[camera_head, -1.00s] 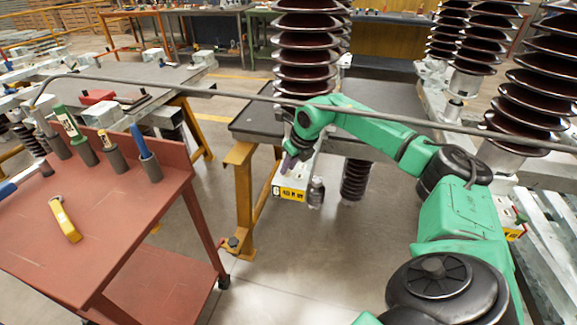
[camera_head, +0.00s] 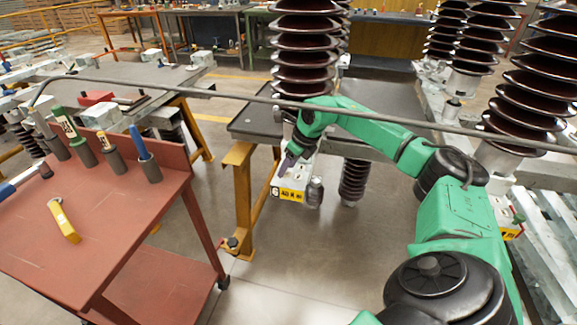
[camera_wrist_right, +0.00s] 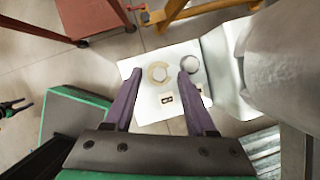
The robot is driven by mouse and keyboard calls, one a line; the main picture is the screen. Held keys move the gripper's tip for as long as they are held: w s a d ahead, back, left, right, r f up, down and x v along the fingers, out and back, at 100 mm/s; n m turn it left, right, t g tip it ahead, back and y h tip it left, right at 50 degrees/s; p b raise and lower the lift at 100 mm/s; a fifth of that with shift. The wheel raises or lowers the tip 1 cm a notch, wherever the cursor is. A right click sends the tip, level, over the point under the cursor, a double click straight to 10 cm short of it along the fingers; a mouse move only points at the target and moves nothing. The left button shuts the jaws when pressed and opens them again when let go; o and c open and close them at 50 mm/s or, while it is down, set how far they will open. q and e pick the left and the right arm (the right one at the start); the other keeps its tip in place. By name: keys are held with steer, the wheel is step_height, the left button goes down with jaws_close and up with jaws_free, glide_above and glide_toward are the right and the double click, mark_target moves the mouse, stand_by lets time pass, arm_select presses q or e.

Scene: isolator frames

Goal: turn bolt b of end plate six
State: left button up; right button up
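My right gripper (camera_wrist_right: 161,73) has two purple fingers, apart and with nothing gripped. The ring lies between the fingertips in that picture; I cannot tell if they touch it. In the head view the right gripper (camera_head: 287,163) is at the plate.
A grey bar (camera_head: 230,96) crosses the head view. Ribbed brown insulators (camera_head: 303,50) rise behind my arm. The floor between cart and table is clear.

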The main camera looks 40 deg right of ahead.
steer(key=v, duration=1.4)
steer(key=shift+r, duration=0.25)
steer(key=shift+s, duration=0.1)
